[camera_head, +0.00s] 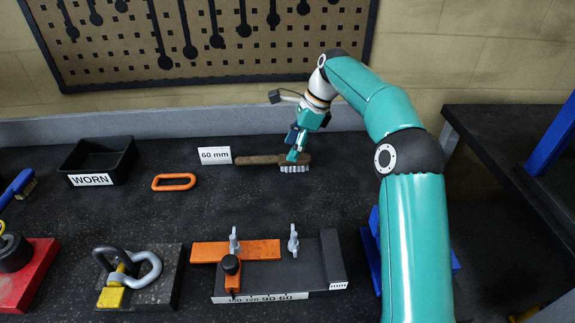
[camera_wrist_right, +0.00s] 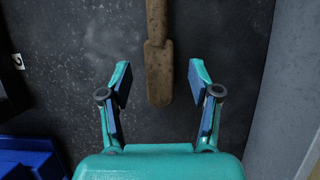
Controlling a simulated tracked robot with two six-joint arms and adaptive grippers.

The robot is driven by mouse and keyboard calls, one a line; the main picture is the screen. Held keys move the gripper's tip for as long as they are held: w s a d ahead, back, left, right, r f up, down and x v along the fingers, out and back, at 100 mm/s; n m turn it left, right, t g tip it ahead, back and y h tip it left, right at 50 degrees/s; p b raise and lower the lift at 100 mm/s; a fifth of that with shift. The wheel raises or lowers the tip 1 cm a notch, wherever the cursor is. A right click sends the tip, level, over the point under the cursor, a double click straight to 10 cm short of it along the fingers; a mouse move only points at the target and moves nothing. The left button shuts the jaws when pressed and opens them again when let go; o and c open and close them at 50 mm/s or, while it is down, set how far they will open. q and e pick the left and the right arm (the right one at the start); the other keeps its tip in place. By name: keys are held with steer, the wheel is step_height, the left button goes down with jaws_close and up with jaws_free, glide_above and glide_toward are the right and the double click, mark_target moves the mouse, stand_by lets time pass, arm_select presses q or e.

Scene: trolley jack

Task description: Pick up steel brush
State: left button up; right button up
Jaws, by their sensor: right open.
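The steel brush (camera_head: 258,160) lies on the dark bench, with a brown wooden handle to the left and pale bristles at its right end. My right gripper (camera_head: 297,152) is at the bristle end of the brush. In the right wrist view the wooden brush (camera_wrist_right: 158,65) runs from the top edge down between the open fingers of my right gripper (camera_wrist_right: 160,78). Both fingers stand apart from the wood, with clear gaps on either side. My left gripper is not in view.
A "60 mm" card (camera_head: 214,156) stands by the handle's end. An orange link (camera_head: 174,182) and a black "WORN" tray (camera_head: 128,162) lie left. A gauge fixture (camera_head: 333,260) and a shackle block (camera_head: 168,290) are in front.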

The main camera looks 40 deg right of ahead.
mark_target(274, 163)
steer(key=b+x, duration=0.1)
steer(key=x, duration=0.4)
steer(key=shift+f, duration=0.1)
steer(key=shift+s, duration=0.1)
jaws_close()
